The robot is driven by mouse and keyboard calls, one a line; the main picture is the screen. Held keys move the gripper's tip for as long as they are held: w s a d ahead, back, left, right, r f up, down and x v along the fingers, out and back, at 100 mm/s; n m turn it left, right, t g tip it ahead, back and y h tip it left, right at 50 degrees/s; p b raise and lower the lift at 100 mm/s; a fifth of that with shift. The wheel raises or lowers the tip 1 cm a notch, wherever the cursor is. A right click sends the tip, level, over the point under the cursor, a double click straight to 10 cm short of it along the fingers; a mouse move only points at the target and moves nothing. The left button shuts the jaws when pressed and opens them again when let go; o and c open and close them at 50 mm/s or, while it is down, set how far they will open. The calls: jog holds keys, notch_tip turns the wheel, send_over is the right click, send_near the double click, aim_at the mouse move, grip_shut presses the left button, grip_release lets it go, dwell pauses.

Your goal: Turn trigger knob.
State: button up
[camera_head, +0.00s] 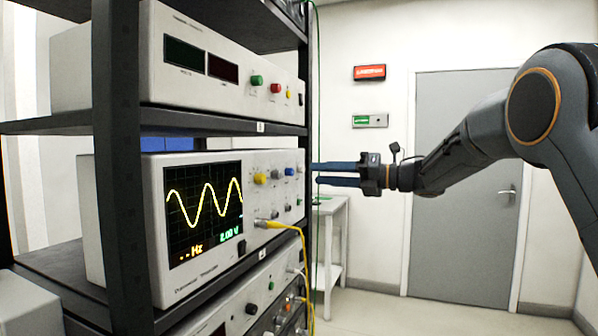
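The oscilloscope (218,255) stands on the middle shelf, its lit screen (204,211) showing a yellow sine wave. Its panel carries a yellow knob (260,179), a blue knob (290,171) and several small pale knobs. The labels are too small to read, so I cannot tell which is the trigger knob. My gripper (316,174) is to the right of the panel, pointing left at about the height of the blue knob. Its two blue fingers are apart with an empty gap. The tips appear just beside the rack's right post, and I see no contact with a knob.
The black rack (118,200) has a front post and shelf edges around the instruments. A yellow cable (290,226) plugs into the panel and hangs down. A thin green cable (317,90) hangs near the fingertips. A white table (333,240) stands behind. Floor at right is clear.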

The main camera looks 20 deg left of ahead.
aim_at(293, 172)
jog(key=a, duration=0.2)
jog(key=a+p, duration=0.1)
jog(key=a, duration=0.2)
jog(key=a+p, duration=0.1)
jog(key=a, duration=0.1)
jog(key=shift+w+a, duration=0.15)
jog(key=shift+w, duration=0.15)
grip_shut()
